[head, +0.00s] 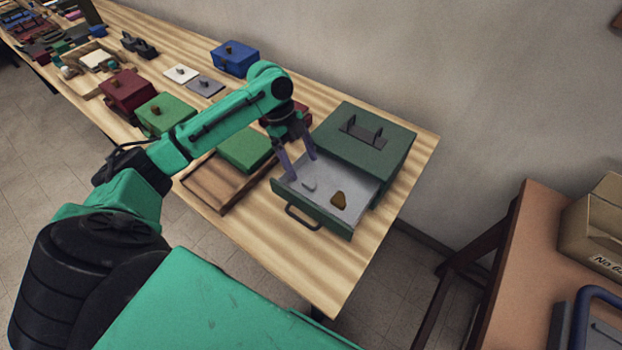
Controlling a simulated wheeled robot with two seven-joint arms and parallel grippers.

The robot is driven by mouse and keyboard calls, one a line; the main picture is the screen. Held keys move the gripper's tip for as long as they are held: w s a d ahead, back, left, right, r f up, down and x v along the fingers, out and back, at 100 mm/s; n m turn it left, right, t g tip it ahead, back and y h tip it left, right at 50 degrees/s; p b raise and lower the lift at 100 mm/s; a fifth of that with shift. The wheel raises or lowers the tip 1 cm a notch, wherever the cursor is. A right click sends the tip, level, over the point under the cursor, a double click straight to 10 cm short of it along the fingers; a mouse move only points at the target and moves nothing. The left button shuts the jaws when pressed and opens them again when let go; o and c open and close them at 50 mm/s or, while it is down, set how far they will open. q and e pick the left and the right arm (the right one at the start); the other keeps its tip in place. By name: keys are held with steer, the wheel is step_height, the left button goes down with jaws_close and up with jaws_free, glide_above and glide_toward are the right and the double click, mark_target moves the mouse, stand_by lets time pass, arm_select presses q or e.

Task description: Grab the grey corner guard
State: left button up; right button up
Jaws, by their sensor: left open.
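A small light grey piece (309,184), which looks like the grey corner guard, lies in the open drawer (318,215) of a dark green box (361,147). A brown piece (338,200) lies to its right in the same drawer. My left gripper (299,166) points down over the back left part of the drawer, just above the grey piece. Its fingers are apart with nothing seen between them. I cannot tell whether a finger touches the drawer. My right gripper is not in view.
Left of the drawer are a wooden tray (205,180) and a green block (246,150). Green, red and blue boxes with knobs stand farther back on the striped table (335,270). A cardboard box (597,225) sits on another table at right.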

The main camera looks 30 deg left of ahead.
mark_target(307, 178)
arm_select(q)
steer(key=x, duration=0.2)
steer(key=p+x, duration=0.1)
steer(key=x, duration=0.1)
steer(key=shift+a+f, duration=0.2)
steer(key=shift+f, duration=0.1)
jaws_close()
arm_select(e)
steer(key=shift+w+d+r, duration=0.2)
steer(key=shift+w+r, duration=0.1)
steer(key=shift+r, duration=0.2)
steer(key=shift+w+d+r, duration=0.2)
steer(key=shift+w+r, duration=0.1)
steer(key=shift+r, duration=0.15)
